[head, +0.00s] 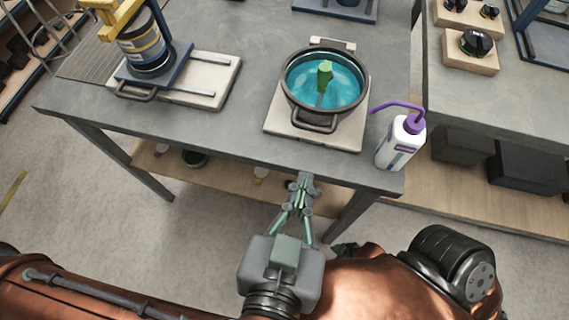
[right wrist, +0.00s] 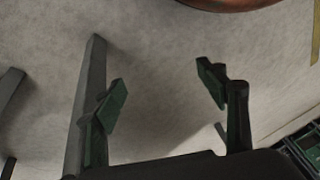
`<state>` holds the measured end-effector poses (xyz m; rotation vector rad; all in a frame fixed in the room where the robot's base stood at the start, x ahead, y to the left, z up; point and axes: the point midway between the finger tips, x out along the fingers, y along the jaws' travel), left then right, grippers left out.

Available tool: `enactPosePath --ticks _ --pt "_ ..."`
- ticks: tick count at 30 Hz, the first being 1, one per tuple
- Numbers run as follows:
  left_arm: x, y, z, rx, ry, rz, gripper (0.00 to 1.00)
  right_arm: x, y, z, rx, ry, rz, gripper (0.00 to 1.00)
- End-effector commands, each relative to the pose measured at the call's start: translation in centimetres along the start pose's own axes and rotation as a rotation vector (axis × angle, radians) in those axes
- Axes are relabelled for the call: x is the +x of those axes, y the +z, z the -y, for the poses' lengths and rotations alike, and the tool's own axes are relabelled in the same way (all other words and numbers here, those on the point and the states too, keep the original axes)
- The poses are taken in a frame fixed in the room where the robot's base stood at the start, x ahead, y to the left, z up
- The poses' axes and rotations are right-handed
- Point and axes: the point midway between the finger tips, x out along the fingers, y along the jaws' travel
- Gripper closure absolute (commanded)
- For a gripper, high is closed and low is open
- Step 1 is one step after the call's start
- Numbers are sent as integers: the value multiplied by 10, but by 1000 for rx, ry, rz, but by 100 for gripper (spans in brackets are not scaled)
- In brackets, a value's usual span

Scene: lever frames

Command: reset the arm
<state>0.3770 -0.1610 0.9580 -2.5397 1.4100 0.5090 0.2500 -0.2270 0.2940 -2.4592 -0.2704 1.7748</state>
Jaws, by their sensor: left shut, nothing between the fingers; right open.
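My left gripper (head: 301,190) is shut and empty in the head view. Its fingertips are at the front edge of the grey table (head: 240,136), in front of the pot (head: 317,121). My right gripper (right wrist: 168,92) is open in the right wrist view, with bare floor between and beyond its fingers. I do not make out the right gripper in the head view.
The pot holds blue liquid and a green object (head: 324,76). A white bottle with a purple spout (head: 400,143) stands at the table's right corner. A labelled can (head: 143,46) stands at the left. A table leg (right wrist: 85,100) rises beside the right gripper.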

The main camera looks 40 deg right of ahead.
Motion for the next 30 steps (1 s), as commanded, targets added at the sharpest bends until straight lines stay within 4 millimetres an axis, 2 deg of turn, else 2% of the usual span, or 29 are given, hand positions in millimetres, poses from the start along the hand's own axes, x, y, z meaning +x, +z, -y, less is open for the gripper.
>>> enactPosePath --ticks 1,9,19,23,30 --pt "3 7 2 -5 5 3 100 7 -2 3 4 -11 -19 34" --pt "-5 10 2 1 6 5 100 10 -26 18 15 -50 -120 34" --pt "-8 7 1 5 5 3 100 8 -30 20 16 -54 -132 34" --pt "-20 -10 -7 23 -3 -8 100 2 -21 13 6 -33 -87 34" --pt "-53 -57 -26 67 -22 -39 100 -16 20 -18 -6 51 97 34"
